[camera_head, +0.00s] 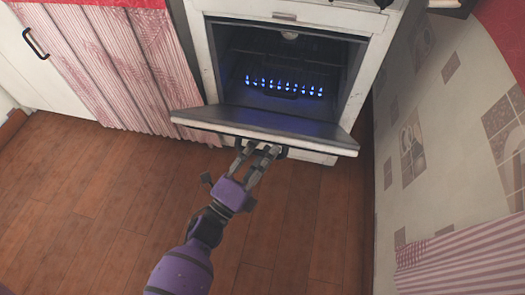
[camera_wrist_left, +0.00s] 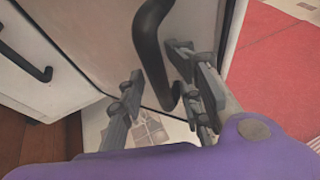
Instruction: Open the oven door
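The white oven (camera_head: 204,55) stands at the top middle of the head view. Its door (camera_head: 260,120) is swung far down, close to level, so the dark inside with small blue flames shows. My left gripper (camera_head: 258,150) is at the door's front edge, by the dark handle (camera_head: 284,153). In the left wrist view, the black curved handle (camera_wrist_left: 150,45) reaches down between the spread fingers of my left gripper (camera_wrist_left: 157,98). The right-hand finger is close beside the handle, and a gap shows on the other side. My right gripper is in neither view.
A red and white curtain (camera_head: 105,60) hangs left of the oven, beside a white cabinet (camera_head: 30,75) with a black handle. A patterned wall (camera_head: 435,130) stands close on the right. The wooden floor (camera_head: 90,200) in front is clear.

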